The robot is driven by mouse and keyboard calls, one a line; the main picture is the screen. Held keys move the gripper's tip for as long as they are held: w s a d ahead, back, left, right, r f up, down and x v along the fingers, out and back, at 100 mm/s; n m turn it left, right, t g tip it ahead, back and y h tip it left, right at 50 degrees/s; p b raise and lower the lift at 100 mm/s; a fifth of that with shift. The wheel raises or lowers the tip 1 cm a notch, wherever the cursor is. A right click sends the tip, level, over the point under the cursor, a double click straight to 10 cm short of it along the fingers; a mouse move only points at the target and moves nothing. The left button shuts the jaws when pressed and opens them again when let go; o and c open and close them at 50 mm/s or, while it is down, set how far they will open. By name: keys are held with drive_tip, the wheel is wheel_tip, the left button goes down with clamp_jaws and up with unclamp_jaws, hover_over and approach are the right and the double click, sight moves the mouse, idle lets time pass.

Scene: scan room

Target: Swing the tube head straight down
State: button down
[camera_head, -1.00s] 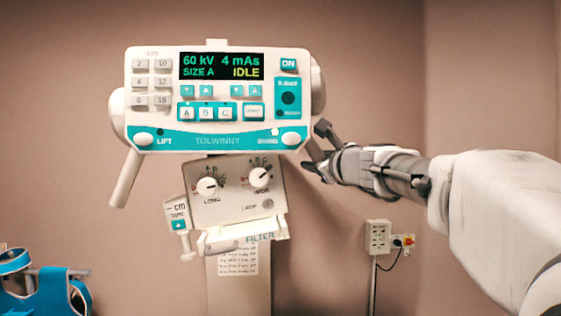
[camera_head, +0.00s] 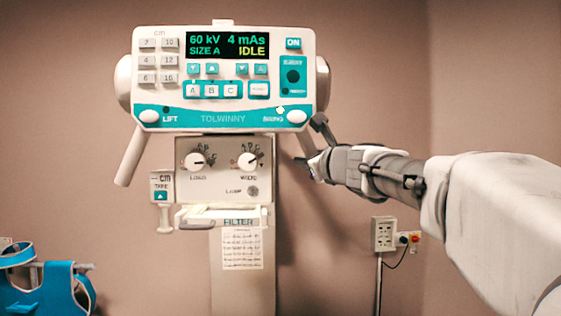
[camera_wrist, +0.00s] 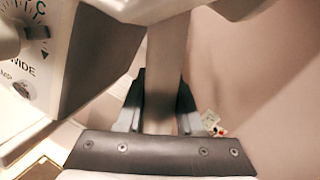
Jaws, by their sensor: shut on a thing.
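The tube head (camera_head: 222,120) is a white unit with a teal-trimmed control panel, and its display reads 60 kV, 4 mAs, SIZE A, IDLE. Below it the white collimator box (camera_head: 222,183) with two knobs sits level and points down in the head view. A grey-white handle slants down from each side; the left handle (camera_head: 131,152) is free. My gripper (camera_head: 312,158) comes from the right and is shut on the right handle (camera_wrist: 168,60), which runs between the fingers in the wrist view (camera_wrist: 160,118). The fingertips are partly hidden in the head view.
A pale column (camera_head: 243,285) with a paper chart stands below the collimator. A wall outlet (camera_head: 384,235) with a plug is at right. A blue apron (camera_head: 40,285) hangs on a rail at lower left. The wall beside the head's left is clear.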

drive_tip(key=c, duration=0.5)
unclamp_jaws()
drive_tip(key=shift+c, duration=0.2)
drive_tip(key=b+v, duration=0.1)
drive_tip(key=v, duration=1.6)
drive_tip(key=shift+s, duration=0.25)
